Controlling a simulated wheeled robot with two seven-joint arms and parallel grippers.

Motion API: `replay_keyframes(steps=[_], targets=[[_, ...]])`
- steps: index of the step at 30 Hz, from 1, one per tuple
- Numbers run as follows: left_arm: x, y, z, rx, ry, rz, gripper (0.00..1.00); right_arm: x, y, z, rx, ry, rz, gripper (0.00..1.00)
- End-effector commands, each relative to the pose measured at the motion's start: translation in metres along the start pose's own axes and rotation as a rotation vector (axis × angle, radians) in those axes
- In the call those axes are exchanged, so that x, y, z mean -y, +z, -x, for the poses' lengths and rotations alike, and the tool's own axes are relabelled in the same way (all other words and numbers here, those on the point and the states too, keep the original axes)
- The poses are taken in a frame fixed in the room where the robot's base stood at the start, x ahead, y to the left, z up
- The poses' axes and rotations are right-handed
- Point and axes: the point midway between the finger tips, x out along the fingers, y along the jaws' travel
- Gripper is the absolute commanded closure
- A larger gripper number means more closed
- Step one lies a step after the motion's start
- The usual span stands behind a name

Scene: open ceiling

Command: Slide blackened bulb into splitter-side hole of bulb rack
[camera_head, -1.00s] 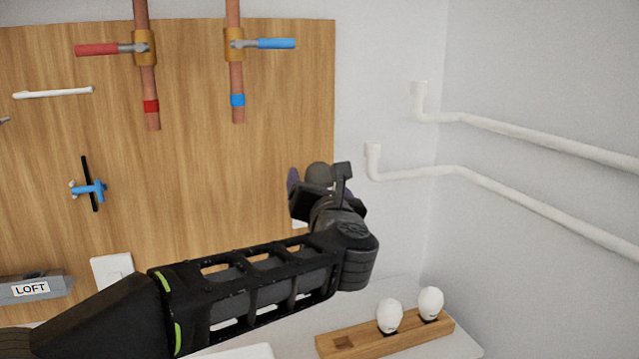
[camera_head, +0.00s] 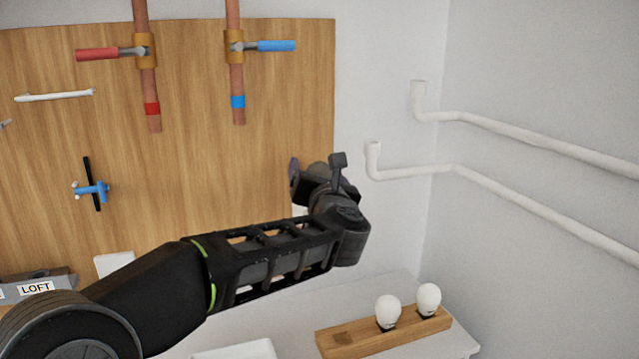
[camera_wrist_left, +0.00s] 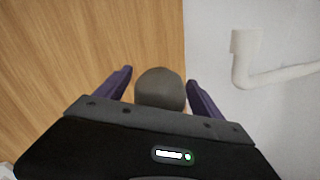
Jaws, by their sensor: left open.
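The blackened bulb (camera_head: 316,170) is a dark grey dome in front of the wall by the board's right edge. In the left wrist view the bulb (camera_wrist_left: 160,88) sits between the two purple fingers of my left gripper (camera_wrist_left: 160,92), with a gap on each side. My left gripper (camera_head: 322,177) is open around it in the head view, where the wrist hides much of the bulb. The wooden bulb rack (camera_head: 365,343) lies at the lower right. It holds two white bulbs, and its left hole (camera_head: 344,338) is empty. My right gripper is not in view.
The wooden board (camera_head: 200,180) carries red and blue valves on copper pipes. White pipes (camera_head: 500,185) run along the right wall. A white counter (camera_head: 285,318) lies under the rack. A grey LOFT box (camera_head: 38,288) is at the lower left.

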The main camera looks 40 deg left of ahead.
Motion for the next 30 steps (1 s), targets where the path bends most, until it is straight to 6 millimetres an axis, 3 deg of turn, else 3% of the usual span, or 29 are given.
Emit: replay_keyframes(steps=[2, 26, 30], targets=[[0.0, 0.0001, 0.0001, 0.0, 0.0, 0.0, 0.23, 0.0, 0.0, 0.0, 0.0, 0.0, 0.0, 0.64], [0.0, 0.0, 0.0001, 0.0, 0.0, 0.0, 0.88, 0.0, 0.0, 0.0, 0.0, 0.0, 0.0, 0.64], [-0.0001, 0.0001, 0.0001, 0.0, 0.0, 0.0, 0.89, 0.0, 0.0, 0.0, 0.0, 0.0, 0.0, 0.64]])
